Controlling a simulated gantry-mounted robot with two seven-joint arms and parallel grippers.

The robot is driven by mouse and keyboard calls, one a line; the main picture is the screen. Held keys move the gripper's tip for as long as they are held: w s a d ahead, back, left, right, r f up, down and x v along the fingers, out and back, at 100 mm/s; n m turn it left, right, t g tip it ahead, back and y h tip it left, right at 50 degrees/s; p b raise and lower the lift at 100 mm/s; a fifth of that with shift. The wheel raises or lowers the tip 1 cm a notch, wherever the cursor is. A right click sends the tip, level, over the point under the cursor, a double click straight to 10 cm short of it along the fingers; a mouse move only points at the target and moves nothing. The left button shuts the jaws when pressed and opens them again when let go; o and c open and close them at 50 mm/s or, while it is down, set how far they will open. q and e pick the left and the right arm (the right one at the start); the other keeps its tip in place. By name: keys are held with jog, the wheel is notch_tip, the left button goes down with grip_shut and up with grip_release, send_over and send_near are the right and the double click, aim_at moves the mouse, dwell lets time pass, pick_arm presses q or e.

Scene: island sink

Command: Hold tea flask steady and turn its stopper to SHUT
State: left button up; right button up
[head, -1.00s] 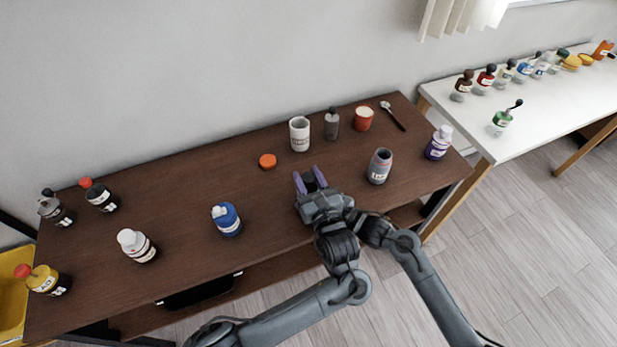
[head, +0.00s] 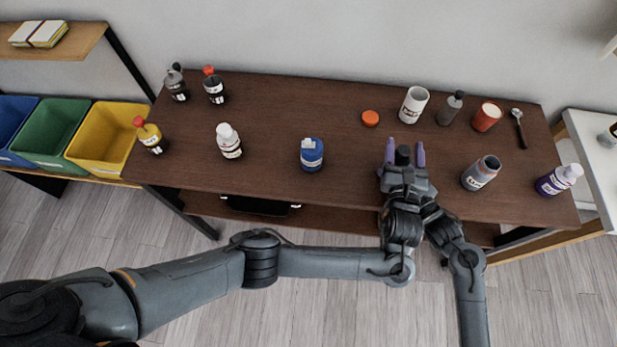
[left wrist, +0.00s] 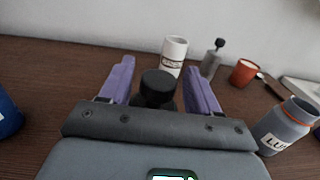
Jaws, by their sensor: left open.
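My left gripper (head: 404,155) is open over the front right part of the dark brown table, its two purple fingers apart. A black round knob (head: 403,154) shows between the fingers, with a gap on each side. In the left wrist view the knob (left wrist: 157,88) stands between the fingers too. It looks like a stopper; whatever is below it is hidden by the gripper, and no marks on it can be read. I cannot tell for sure that it is the tea flask's. My right arm reaches close beside the left wrist; its fingers are hidden.
Behind the gripper stand a white mug (head: 414,104), a grey bottle (head: 449,110) and an orange cup (head: 486,117); an orange lid (head: 370,118) lies left of them. A grey jar (head: 480,174) and purple bottle (head: 556,180) stand right, a blue bottle (head: 311,155) left.

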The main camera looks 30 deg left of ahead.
pick_arm(q)
jog(key=shift+a+r+m+h, duration=0.1)
jog(key=shift+r+m+h, duration=0.05)
jog(key=shift+m+h, duration=0.2)
jog(key=m+h, duration=0.3)
jog(key=h, duration=0.1)
jog(key=m+h, duration=0.3)
jog(key=h, duration=0.2)
jog(key=shift+a+h, duration=0.15)
jog(key=shift+h, duration=0.1)
jog(key=s+f+n+g, duration=0.3)
jog(key=s+n+g, duration=0.2)
jog(key=s+n, duration=1.15)
jog(key=s+a+f+n+g+y, duration=0.1)
jog(key=s+a+f+n+g, duration=0.2)
jog(key=s+a+n, duration=0.2)
jog(key=s+a+f+n+g+y, duration=0.1)
jog(key=s+a+f+n+g, duration=0.2)
jog(key=a+n, duration=0.6)
jog(key=shift+s+a+f+n+y, duration=0.4)
jog(key=shift+s+f+n, duration=0.35)
jog(key=shift+s, duration=0.45)
